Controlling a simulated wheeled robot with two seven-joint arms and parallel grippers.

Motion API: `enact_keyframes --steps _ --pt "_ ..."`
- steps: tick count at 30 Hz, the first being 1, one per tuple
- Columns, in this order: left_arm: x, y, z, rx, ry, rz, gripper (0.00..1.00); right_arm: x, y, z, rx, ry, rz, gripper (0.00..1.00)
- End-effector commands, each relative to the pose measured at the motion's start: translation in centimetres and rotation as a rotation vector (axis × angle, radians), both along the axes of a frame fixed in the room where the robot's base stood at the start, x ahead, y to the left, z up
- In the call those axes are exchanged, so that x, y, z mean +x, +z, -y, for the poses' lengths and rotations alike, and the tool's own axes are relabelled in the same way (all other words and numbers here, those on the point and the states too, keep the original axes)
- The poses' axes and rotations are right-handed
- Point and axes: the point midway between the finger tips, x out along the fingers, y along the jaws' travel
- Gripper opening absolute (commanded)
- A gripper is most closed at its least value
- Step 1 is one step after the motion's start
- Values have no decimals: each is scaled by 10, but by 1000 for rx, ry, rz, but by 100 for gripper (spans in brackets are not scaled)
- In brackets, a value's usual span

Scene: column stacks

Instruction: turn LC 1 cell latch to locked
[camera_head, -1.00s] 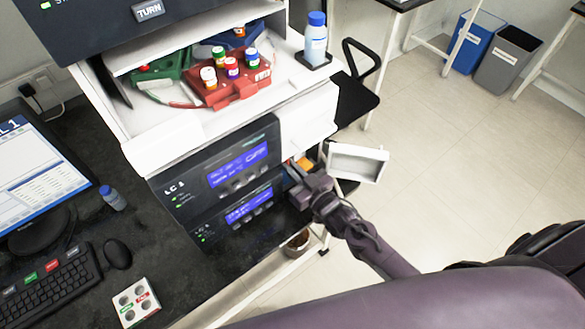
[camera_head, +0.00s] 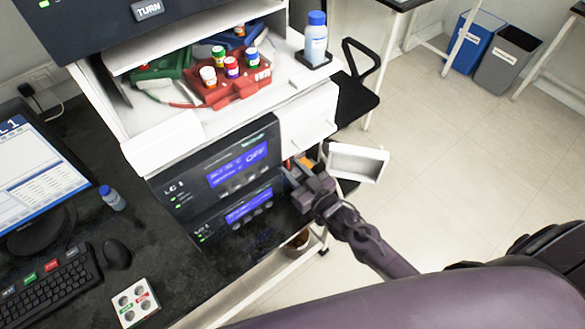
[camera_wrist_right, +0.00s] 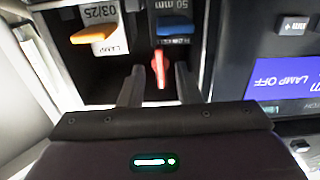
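The LC 1 instrument (camera_head: 193,205) stands on the dark bench. Its open compartment at the right side shows best in the right wrist view. A red lever (camera_wrist_right: 159,68), which looks like the cell latch, points toward the camera below a blue-tabbed part (camera_wrist_right: 173,28). An orange-tabbed part (camera_wrist_right: 92,35) sits left of it. My right gripper (camera_head: 294,170) is at the compartment. In the right wrist view its two fingers (camera_wrist_right: 158,82) stand on either side of the red lever, apart, with gaps visible. My left gripper is not in view.
An open white door (camera_head: 356,162) hangs right of the compartment. A display panel (camera_wrist_right: 268,78) reading "LAMP OFF" lies close right of my fingers. Above are a red tray (camera_head: 238,88) with vials and a blue-capped bottle (camera_head: 316,40).

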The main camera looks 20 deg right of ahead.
Motion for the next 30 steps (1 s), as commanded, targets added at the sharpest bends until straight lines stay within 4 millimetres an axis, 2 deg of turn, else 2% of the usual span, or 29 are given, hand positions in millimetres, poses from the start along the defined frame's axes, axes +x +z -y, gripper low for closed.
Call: enact_keyframes --steps 6,12,17,30 --pt "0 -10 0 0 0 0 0 -36 -3 13 -2 1 -3 30" --pt "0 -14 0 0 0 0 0 -59 -2 21 -2 1 -2 30" --pt "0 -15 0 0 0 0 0 -65 0 24 -1 0 0 30" --pt "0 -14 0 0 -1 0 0 -65 0 24 -1 0 0 30"
